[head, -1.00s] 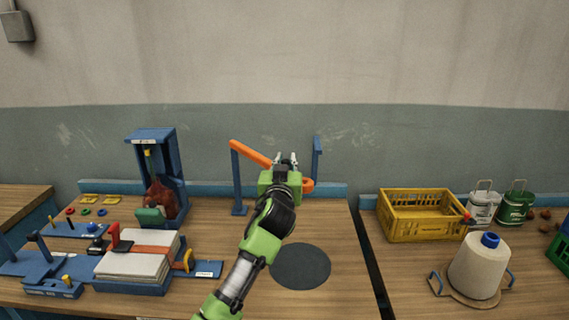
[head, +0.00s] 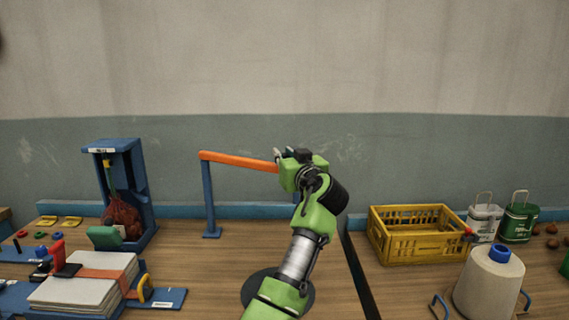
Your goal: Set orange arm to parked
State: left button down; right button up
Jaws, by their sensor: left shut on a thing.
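The orange arm (head: 238,160) runs from the top of a blue post (head: 208,195) on the left toward the right, nearly level with a slight downward slope. My left gripper (head: 284,157) is at its right end and is shut on it. The gripper and wrist hide the far end of the orange arm. They also hide most of the second blue post (head: 297,198), so I cannot tell whether the orange arm touches that post. My right gripper is not in view.
A blue stand (head: 139,190) with a red net sack (head: 122,217) stands at left, behind a stack of pale sheets (head: 82,290). A yellow crate (head: 415,248), two canisters (head: 517,220) and a thread cone (head: 489,285) are at right. A dark disc (head: 250,290) lies in front.

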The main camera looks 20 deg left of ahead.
pick_arm(q)
jog(key=shift+s+a, duration=0.1)
jog(key=shift+s, duration=0.1)
jog(key=c, duration=1.9)
grip_release()
jog(key=shift+r, duration=0.1)
notch_tip(320, 180, up, 10)
jog(key=shift+f, duration=0.15)
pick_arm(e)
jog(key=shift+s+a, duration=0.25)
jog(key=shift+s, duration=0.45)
